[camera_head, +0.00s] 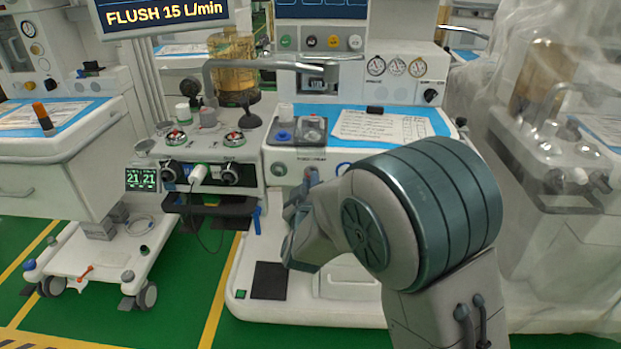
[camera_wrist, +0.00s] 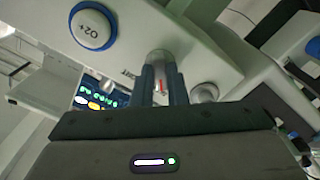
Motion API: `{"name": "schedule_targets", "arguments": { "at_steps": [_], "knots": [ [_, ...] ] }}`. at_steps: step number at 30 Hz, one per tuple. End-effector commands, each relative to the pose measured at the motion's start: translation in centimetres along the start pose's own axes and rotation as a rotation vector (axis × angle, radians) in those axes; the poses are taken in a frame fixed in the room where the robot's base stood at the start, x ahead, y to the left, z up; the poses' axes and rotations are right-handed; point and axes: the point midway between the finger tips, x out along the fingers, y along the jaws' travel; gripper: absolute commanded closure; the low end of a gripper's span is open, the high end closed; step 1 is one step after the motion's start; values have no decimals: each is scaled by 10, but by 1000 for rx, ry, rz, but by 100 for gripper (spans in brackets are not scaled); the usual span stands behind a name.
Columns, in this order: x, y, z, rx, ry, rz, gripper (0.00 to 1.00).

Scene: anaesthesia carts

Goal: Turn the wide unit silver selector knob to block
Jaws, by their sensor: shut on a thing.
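The silver selector knob (camera_wrist: 160,62) shows in the wrist view on the pale front panel (camera_wrist: 205,40), with a small red mark near its end. My gripper (camera_wrist: 162,86) is shut on it, one dark finger on each side. The fingers hide part of the knob, and the lettering beside it is only partly readable, so its setting cannot be told. In the head view my gripper (camera_head: 311,179) is at the front of the wide unit (camera_head: 300,158), below its blue worktop. The knob itself is hidden there by the gripper.
A large blue-ringed O2+ button (camera_wrist: 93,27) is near the knob, and a rounded grey knob (camera_wrist: 204,93) is on its other side. A lit display (camera_wrist: 97,103) is at the wrist view's lower left. A neighbouring cart (camera_head: 60,165) stands left; a plastic-covered machine (camera_head: 550,190) stands right.

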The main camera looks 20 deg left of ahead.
Motion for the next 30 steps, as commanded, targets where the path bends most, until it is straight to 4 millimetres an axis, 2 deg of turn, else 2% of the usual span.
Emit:
{"name": "schedule_targets", "arguments": {
  "at_steps": [9,24,25,26,27,30],
  "knots": [
    [0,-1,0,-103,-1,-3,100],
    [0,-1,0,-119,0,-3,100],
    [0,-1,0,-119,0,-3,79],
    [0,-1,0,-119,0,-3,71],
    [0,-1,0,-118,0,-2,65],
    [0,-1,0,-118,0,-2,65]
  ]
}}
